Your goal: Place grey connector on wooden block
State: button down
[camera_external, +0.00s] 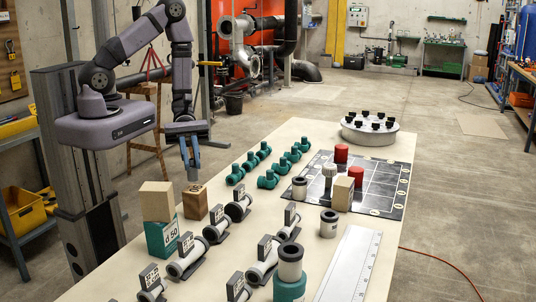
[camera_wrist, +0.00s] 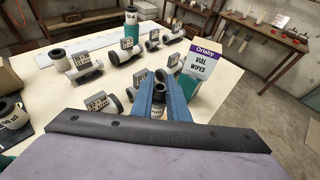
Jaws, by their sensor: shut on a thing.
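My gripper (camera_external: 191,172) points straight down in the external view, its blue fingers just above a brown wooden block (camera_external: 195,206). In the wrist view my gripper (camera_wrist: 163,90) is shut on the grey connector (camera_wrist: 178,106), a short grey piece with a dark opening between the blue fingers. The fingers hide part of it. In the external view I cannot make it out clearly, nor whether it touches the brown block.
Labelled grey pipe pieces (camera_external: 215,229) stand close to the right of the blocks. Teal fittings (camera_external: 267,180) lie behind them. A dark gridded mat (camera_external: 378,190), a round white stand (camera_external: 369,135) and a white ruler (camera_external: 350,264) lie farther right.

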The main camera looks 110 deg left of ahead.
jog(key=shift+f, duration=1.35)
jog(key=c, duration=1.7)
grip_release()
jog(key=shift+f, duration=0.1)
